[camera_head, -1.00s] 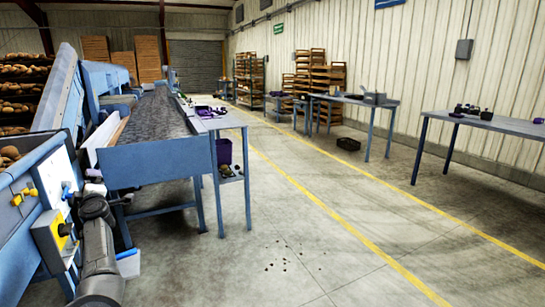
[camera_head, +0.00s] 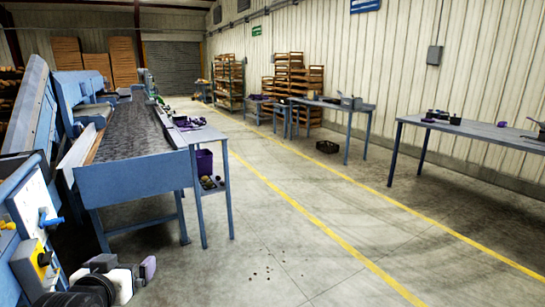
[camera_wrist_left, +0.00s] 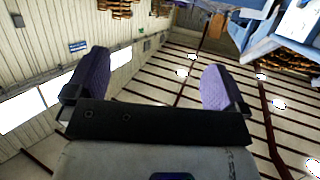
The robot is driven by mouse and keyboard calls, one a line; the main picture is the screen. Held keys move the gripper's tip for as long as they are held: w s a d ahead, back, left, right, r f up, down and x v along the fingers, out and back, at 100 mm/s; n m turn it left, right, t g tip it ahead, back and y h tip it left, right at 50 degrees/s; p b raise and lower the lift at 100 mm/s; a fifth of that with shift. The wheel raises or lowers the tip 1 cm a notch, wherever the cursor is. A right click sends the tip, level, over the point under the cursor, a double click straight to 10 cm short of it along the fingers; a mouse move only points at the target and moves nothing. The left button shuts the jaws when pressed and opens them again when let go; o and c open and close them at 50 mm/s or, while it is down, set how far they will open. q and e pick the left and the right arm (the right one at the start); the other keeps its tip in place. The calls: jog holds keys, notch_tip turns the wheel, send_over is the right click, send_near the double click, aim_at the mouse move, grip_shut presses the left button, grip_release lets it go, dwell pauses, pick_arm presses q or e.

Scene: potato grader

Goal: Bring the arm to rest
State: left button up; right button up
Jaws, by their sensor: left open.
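My left gripper (camera_head: 126,268) is low at the left of the head view, in front of the grader's near end. It is apart from the control panel (camera_head: 32,215) with its blue knob (camera_head: 48,220) and yellow switch box (camera_head: 36,264). In the left wrist view, the left gripper (camera_wrist_left: 158,82) shows two purple finger pads spread wide with nothing between them. That view looks up past the fingers at the wall and roof beams. My right gripper is in neither view.
The blue grader conveyor (camera_head: 135,185) stands at the left, with a narrow side table (camera_head: 208,135) along it. Blue workbenches (camera_head: 490,131) line the right wall. A black crate (camera_head: 327,147) is on the floor. The middle aisle is clear, apart from small dark bits on the floor.

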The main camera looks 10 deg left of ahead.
pick_arm(q)
jog(key=s+d+f+m+g+h+p, duration=0.4)
jog(key=s+d+f+p, duration=0.3)
jog(key=s+d+f, duration=0.65)
jog(key=s+d+f+g+p, duration=0.1)
jog(key=s+f+g+p, duration=0.3)
jog(key=s, duration=0.6)
jog(key=s+d+f+g+p, duration=0.2)
jog(key=s+f, duration=0.3)
jog(key=s, duration=0.4)
notch_tip(320, 180, up, 37)
jog(key=p, duration=3.7)
jog(key=shift+w+a+r+m, duration=0.15)
jog(key=shift+w+m, duration=0.2)
jog(key=shift+m, duration=0.05)
